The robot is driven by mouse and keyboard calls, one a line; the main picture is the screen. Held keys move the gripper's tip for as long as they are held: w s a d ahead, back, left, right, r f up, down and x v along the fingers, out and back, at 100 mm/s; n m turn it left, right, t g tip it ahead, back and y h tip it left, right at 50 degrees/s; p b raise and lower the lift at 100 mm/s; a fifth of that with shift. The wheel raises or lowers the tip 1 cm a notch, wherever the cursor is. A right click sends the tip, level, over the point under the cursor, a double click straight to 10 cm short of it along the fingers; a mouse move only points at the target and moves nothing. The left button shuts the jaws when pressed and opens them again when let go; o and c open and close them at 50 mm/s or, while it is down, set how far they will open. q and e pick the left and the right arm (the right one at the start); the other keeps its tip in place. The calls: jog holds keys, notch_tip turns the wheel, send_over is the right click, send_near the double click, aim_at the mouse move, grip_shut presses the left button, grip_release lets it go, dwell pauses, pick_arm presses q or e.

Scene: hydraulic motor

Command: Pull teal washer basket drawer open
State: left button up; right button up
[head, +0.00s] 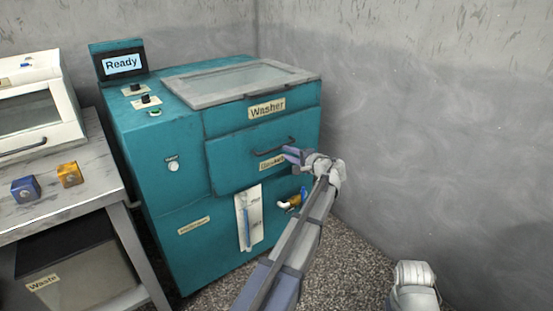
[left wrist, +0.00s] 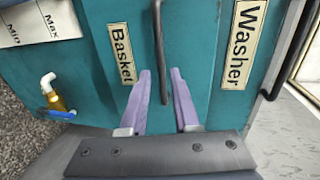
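The teal washer (head: 170,210) stands in the middle of the head view. Its basket drawer (head: 235,158) has a dark bar handle (head: 273,147) and a "Basket" label (head: 271,163); I cannot tell for sure whether it sits fully flush. Contact is not clear. My right gripper is out of view.
The washer's glass lid (head: 240,80) is shut. Below the drawer are a level gauge (head: 249,215) and a brass tap (head: 295,200). A grey table (head: 85,205) with blue and yellow blocks stands at left. A bare wall (head: 430,130) is close on the right.

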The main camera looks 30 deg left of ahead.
aim_at(277, 147)
pick_arm(q)
jog(key=shift+a, duration=0.15)
jog(key=b+x, duration=0.1)
jog(key=x, duration=0.6)
jog(key=shift+w+a, duration=0.25)
jog(key=shift+a, duration=0.05)
jog(key=shift+c, duration=0.4)
grip_shut()
dwell(0.8)
